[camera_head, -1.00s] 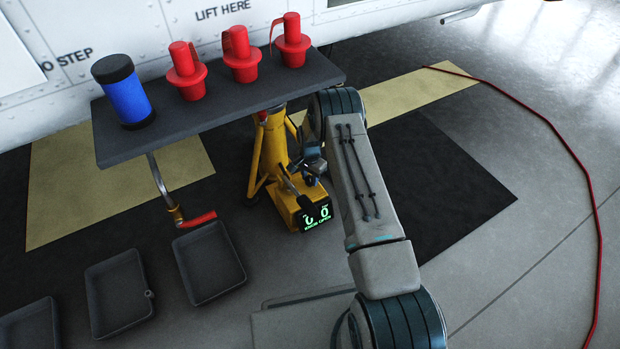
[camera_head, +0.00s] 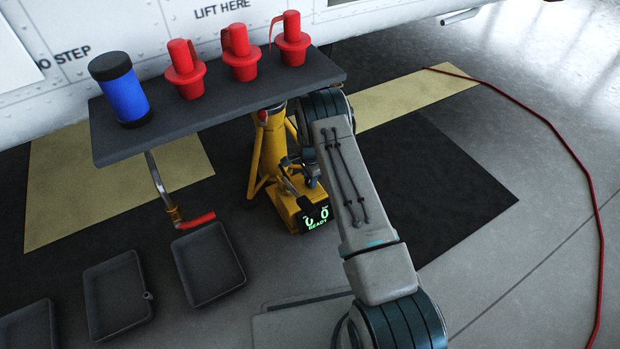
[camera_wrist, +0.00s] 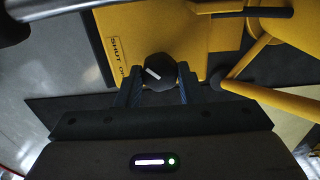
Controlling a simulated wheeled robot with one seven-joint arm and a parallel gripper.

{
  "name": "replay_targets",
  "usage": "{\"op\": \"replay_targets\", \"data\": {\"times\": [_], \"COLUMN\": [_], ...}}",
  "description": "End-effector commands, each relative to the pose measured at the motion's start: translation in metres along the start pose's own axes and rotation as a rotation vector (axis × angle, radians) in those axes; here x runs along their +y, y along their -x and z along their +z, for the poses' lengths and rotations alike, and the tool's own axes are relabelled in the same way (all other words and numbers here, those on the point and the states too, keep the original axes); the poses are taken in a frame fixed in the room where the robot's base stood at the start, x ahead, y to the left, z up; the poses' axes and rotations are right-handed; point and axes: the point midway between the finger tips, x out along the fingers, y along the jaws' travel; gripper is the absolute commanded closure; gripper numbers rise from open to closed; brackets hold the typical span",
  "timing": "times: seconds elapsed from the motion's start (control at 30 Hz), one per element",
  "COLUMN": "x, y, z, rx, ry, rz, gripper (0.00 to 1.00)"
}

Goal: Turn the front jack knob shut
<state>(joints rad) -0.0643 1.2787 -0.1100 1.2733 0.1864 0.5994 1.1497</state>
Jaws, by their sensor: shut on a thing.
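The yellow front jack (camera_head: 268,150) stands on the floor below the grey shelf. Its small display (camera_head: 315,217) shows green digits over the word READY. In the wrist view its black knob (camera_wrist: 160,70) sits on the yellow housing, with a white mark slanting to the upper left, roughly towards the word SHUT on the label (camera_wrist: 119,58). The label's second word is partly hidden. My gripper (camera_wrist: 158,78) is shut on the knob, one finger on each side. In the head view my gripper (camera_head: 304,171) is small beside the jack, and the knob cannot be made out.
The grey shelf (camera_head: 215,100) above carries a blue cylinder (camera_head: 126,98) and red plugs (camera_head: 240,60). A red-handled crank (camera_head: 180,213) hangs below it. Grey trays (camera_head: 207,264) lie on the floor at left. A red hose (camera_head: 560,135) runs along the right.

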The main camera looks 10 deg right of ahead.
Motion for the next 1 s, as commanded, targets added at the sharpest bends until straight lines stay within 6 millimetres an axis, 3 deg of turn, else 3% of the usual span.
{"op": "replay_targets", "data": {"times": [0.2,0.23,0.3,0.67,1.0], "x": [-0.0006,-0.0005,-0.0005,-0.0001,0.0], "y": [-0.0001,-0.0002,-0.0002,0.0001,0.0015], "z": [0.001,0.001,0.001,0.0004,-0.0002], "rx": [-0.001,-0.002,-0.001,-0.002,-0.003], "ry": [-0.001,-0.001,-0.001,0.023,0.415], "rz": [-0.001,-0.001,-0.001,-0.001,-0.002], "gripper": [0.89,0.6,0.44,0.44,0.44]}}
